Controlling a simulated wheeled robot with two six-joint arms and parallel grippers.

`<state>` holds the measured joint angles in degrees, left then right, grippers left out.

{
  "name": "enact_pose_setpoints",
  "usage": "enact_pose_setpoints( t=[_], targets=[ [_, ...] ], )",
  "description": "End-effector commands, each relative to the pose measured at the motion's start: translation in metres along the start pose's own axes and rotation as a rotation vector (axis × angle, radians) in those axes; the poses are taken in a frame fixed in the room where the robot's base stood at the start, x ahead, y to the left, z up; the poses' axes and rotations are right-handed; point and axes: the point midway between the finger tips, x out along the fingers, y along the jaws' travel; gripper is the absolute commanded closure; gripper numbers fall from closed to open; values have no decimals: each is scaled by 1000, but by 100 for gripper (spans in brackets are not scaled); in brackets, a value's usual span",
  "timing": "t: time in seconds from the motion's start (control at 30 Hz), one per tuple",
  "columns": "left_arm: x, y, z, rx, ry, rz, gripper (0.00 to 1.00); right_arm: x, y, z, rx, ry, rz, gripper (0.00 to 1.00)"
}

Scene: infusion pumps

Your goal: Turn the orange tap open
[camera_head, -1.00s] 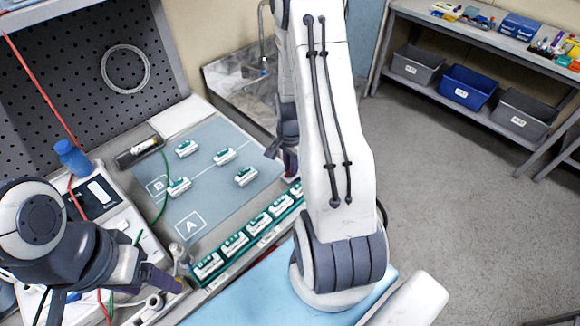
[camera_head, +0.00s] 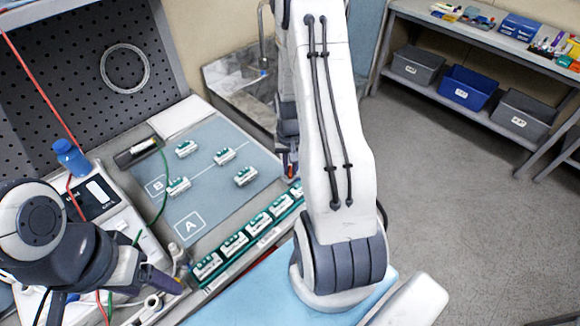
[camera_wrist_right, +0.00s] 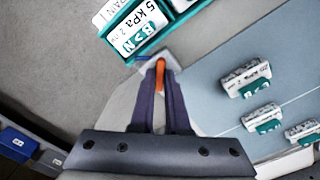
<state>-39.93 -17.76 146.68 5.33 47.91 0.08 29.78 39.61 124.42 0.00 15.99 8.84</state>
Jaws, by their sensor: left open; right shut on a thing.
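The orange tap (camera_wrist_right: 160,66) shows in the right wrist view as a small orange lever between my right fingertips. My right gripper (camera_wrist_right: 161,75) is shut on it, beside a light-coloured block at the end of the green rack. In the head view my right gripper (camera_head: 290,160) is mostly hidden behind my right arm, at the far right end of the rack. My left gripper (camera_head: 165,282) is open and apart from the tap, low at the left of the head view. How far the tap is turned cannot be told.
A green rack (camera_head: 236,262) holds several labelled white modules. Several similar modules stand on the blue-grey mat (camera_head: 205,205) marked A and B. Free floor lies right.

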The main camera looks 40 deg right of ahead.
Motion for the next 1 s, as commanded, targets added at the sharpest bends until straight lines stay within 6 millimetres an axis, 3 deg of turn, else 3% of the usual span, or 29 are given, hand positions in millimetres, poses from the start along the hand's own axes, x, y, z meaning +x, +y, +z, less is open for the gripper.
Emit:
enact_pose_setpoints(
  t=[0.67,0.7,0.77,1.0],
  targets=[
    [0,0,0,0,0,0,29,-1,0,-1,-73,2,0,100],
    [0,0,0,0,0,0,29,-1,0,-1,-73,2,0,82],
    [0,0,0,0,0,0,29,-1,0,-1,-72,2,0,60],
    [0,0,0,0,0,0,29,0,0,0,-71,1,0,56]
  ],
)
